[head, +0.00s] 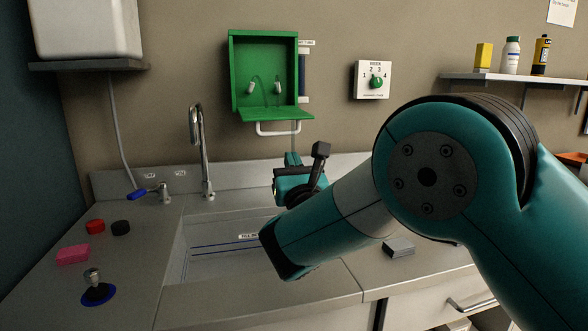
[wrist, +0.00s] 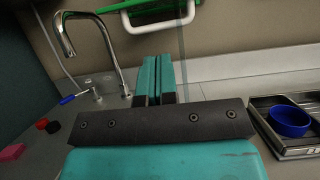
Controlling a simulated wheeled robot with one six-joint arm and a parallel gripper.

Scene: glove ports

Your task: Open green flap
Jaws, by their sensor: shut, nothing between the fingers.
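The green flap (head: 275,115) is hinged along the bottom of a green wall box (head: 264,50). It is folded down and sticks out roughly level, so the box is open, with two pale nozzles (head: 265,89) showing inside. A white bar handle (head: 272,132) hangs under the flap; the handle also shows at the top of the wrist view (wrist: 160,22), below a green edge (wrist: 128,4). My gripper (head: 292,158) is below and slightly right of the flap, apart from it in the picture. Its teal fingers (wrist: 155,80) are shut together and empty.
The tap (head: 202,150) rises left of my gripper, over a sink basin (head: 215,250). A blue-handled valve (head: 148,192) stands further left. A dial (head: 374,80) is on the wall at right. A tray (wrist: 280,135) holds a blue bowl (wrist: 289,121).

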